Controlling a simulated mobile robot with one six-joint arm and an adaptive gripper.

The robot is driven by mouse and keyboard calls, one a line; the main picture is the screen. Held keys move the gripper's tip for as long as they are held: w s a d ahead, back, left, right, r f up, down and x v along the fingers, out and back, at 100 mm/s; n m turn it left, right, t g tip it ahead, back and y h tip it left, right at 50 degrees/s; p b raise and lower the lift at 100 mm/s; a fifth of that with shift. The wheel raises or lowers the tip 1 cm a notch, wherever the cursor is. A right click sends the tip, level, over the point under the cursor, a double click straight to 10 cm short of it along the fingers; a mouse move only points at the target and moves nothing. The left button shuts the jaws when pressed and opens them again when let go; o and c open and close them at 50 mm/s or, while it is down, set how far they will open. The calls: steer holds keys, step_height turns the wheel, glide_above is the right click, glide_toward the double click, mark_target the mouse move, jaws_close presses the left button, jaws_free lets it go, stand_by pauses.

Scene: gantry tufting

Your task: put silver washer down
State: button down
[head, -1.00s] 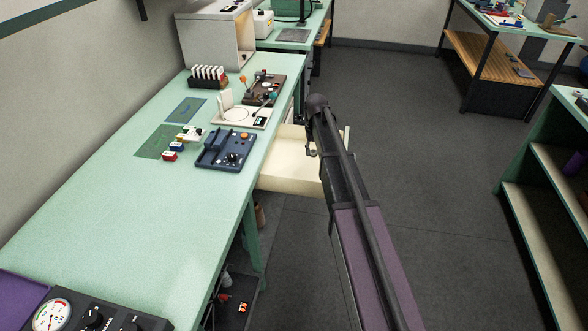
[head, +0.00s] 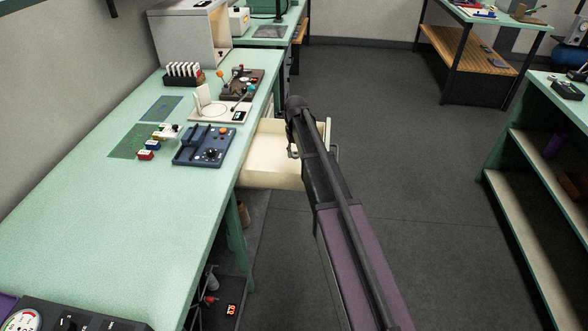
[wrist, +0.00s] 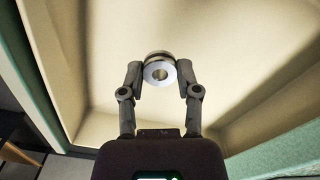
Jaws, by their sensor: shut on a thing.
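In the wrist view my gripper (wrist: 160,75) is shut on the silver washer (wrist: 149,74), a round metal ring with a hole, held between the two fingertips. Behind the washer is the inside of an open cream drawer (wrist: 220,50). I cannot tell how far the washer is above the drawer's floor. In the head view the drawer (head: 270,176) sticks out from the green bench, and my arm reaches to its right side. My gripper is mostly hidden there, and the washer does not show.
The green bench (head: 120,215) holds a blue control box (head: 203,146), a white scale-like device (head: 213,108), small coloured blocks and a rack. A shelf unit (head: 540,190) stands at the right. The dark floor between is clear.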

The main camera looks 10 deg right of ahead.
mark_target(295, 168)
steer(key=shift+f+b, duration=0.55)
steer(key=shift+f, duration=0.35)
steer(key=shift+f+b, duration=1.85)
steer(key=shift+f, duration=0.05)
steer(key=shift+f, duration=0.2)
steer(key=shift+c, duration=1.6)
jaws_free()
steer(key=shift+r, duration=0.1)
steer(key=shift+r, duration=0.15)
step_height(295, 168, up, 12)
steer(key=p, duration=1.2)
